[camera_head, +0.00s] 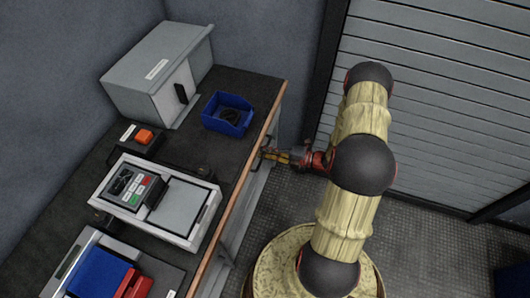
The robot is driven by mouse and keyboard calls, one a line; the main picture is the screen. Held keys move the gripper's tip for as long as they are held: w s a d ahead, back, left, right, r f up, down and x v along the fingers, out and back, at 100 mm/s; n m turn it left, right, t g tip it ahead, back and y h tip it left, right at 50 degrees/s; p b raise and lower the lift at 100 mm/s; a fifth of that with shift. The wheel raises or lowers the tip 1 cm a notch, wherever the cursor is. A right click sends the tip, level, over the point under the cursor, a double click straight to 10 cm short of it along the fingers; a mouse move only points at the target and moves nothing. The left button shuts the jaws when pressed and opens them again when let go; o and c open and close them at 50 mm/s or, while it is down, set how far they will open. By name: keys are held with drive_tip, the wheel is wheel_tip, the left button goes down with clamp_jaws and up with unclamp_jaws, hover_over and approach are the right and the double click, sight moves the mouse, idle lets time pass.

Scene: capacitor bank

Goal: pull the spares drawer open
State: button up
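The bench (237,83) has drawer fronts below its wooden front edge, seen steeply from above. A grey front (257,190) shows under the edge, apparently the spares drawer; no label on it can be read. A small dark handle (257,164) sticks out from it. My gripper (270,153) is at this front, with its fingertips at or very close to the handle. The fingers are small and partly merge with the handle, so I cannot tell whether they are shut on it. The drawer shows no clear gap and looks closed.
On the bench stand a grey lidded cabinet (152,75), a blue bin (228,113), an orange-topped box (144,137), a panelled instrument (157,199) and a blue and red item (104,272). A shuttered wall (450,100) rises at right.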

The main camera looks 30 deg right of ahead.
drive_tip(key=shift+c, duration=1)
clamp_jaws()
